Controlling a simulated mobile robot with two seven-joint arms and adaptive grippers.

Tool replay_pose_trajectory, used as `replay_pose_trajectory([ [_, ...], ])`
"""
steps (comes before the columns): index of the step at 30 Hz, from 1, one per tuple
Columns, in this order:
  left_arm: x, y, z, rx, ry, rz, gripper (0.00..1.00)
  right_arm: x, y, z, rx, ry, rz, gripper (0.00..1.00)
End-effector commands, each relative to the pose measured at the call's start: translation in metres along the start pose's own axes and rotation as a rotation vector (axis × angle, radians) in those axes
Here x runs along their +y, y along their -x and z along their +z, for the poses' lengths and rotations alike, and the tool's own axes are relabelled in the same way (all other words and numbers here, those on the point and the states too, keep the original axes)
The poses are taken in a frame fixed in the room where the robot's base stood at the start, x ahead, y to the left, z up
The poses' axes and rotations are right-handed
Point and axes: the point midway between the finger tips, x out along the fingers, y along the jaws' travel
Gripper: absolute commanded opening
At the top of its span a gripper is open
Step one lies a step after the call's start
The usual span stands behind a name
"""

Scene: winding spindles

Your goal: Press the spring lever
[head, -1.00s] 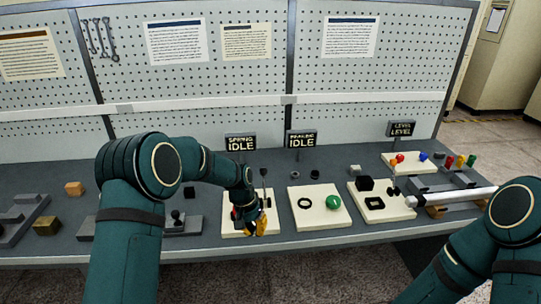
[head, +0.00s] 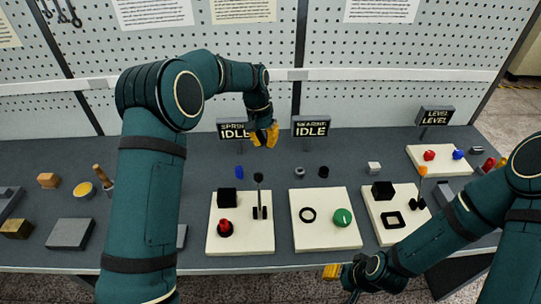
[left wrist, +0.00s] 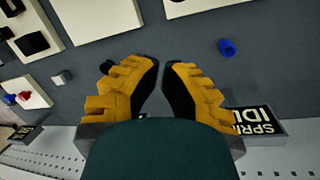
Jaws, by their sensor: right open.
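The spring station is a cream board (head: 240,240) below the sign reading IDLE (head: 233,132), its upper word apparently SPRING. On the board stand a black upright lever (head: 259,195), a black block (head: 227,197) and a red knob (head: 226,228). My left gripper (head: 264,136) is in the air behind the lever, beside the sign, and does not touch the lever. In the left wrist view its fingertips (left wrist: 163,68) are close but apart, with nothing between them. My right gripper (head: 340,274) is open at the table's front edge, below the middle board.
A blue cylinder (head: 239,172) stands between the sign and the spring board. To the right are a board with a black ring and green dial (head: 342,217) and a board with an orange-tipped lever (head: 423,172). A perforated panel (head: 400,85) rises behind the table.

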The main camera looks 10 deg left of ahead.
Motion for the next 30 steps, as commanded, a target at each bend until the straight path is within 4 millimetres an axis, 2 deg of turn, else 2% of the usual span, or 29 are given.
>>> replay_pose_trajectory([
  [17,0.0,-0.004,0.0,-0.002,0.0,0.0,0.0,0.0,0.0,0.0,-0.001,0.0,0.0,0.47],
  [23,0.0,-0.029,0.001,-0.004,0.001,0.0,0.0,0.0,0.0,0.0,-0.001,0.0,0.0,0.47],
  [30,0.0,-0.077,0.001,-0.004,0.001,0.0,0.0,0.0,0.001,0.0,0.0,0.0,0.0,0.47],
])
